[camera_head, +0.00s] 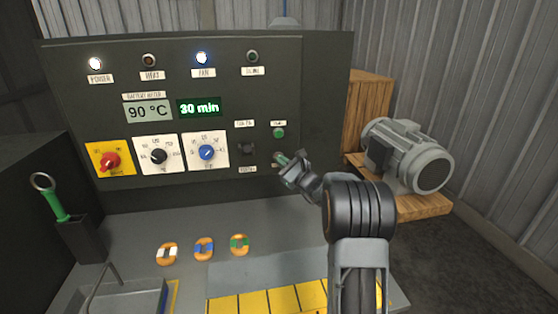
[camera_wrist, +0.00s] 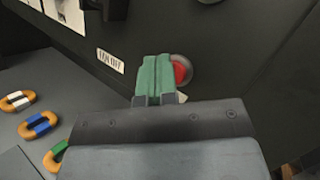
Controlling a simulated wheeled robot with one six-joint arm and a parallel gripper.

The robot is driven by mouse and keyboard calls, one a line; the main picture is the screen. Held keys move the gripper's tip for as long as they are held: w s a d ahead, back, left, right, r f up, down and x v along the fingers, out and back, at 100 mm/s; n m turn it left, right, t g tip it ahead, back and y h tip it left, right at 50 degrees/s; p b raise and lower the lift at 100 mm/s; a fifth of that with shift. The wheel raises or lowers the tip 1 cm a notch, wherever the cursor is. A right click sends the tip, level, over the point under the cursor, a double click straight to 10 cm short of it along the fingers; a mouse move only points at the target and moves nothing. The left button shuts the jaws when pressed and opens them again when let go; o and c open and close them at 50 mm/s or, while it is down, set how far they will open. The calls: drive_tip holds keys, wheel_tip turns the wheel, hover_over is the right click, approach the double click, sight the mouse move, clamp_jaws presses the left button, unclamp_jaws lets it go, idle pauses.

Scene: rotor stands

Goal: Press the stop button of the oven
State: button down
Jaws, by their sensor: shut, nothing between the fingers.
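The oven's dark control panel (camera_head: 215,55) fills the middle of the head view. The red stop button (camera_wrist: 182,72) shows in the wrist view, partly covered by the green fingertips of my gripper (camera_wrist: 155,78). My gripper (camera_head: 283,159) is shut and empty at the panel's lower right. Its tips are at the left side of the red button in the wrist view; I cannot tell whether they touch it. In the head view the gripper hides the red button. A green button (camera_head: 279,133) sits just above.
A black knob (camera_head: 246,148) is left of the buttons. The display (camera_head: 199,107) reads 30 min; the power and fan lamps are lit. Several ring-shaped pieces (camera_head: 204,249) lie on the bench. A grey motor (camera_head: 408,155) stands on wood at the right.

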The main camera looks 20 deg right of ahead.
drive_tip(key=shift+s+a+b, duration=0.1)
drive_tip(key=shift+s+b, duration=0.25)
drive_tip(key=shift+s, duration=0.3)
drive_tip(key=shift+s+a+b, duration=0.25)
drive_tip(key=shift+s+b, duration=0.3)
drive_tip(key=shift+s, duration=0.7)
drive_tip(key=shift+s+a+b, duration=0.25)
drive_tip(key=shift+s+b, duration=0.3)
drive_tip(key=shift+s, duration=0.65)
